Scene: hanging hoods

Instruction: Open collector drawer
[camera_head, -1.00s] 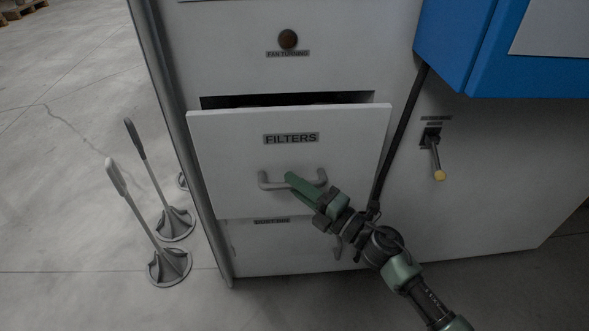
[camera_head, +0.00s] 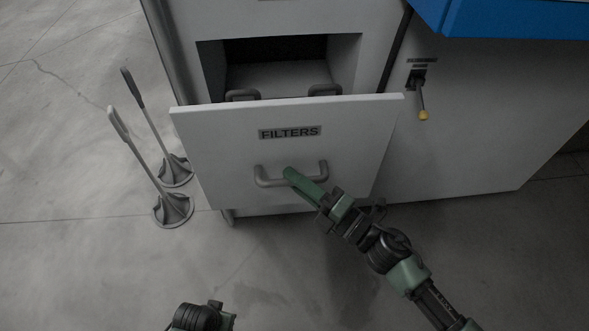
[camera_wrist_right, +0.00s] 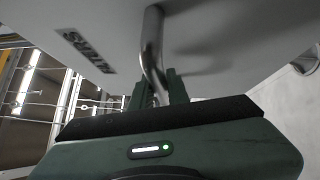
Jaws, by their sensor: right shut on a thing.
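The drawer labelled FILTERS (camera_head: 290,110) is pulled well out of the white cabinet, and its open space shows behind the front panel. Its grey bar handle (camera_head: 268,178) is on the front, below the label. My right gripper (camera_head: 292,174) is shut on the handle near its middle. In the right wrist view the handle (camera_wrist_right: 152,45) runs down between the green fingers (camera_wrist_right: 158,88). Two dark grey handles (camera_head: 243,95) show inside the drawer behind its front. Part of my left arm shows at the bottom edge, with no fingers visible.
A yellow-tipped lever (camera_head: 422,100) is on the cabinet's right side, below a blue box (camera_head: 510,20). The floor in front is clear.

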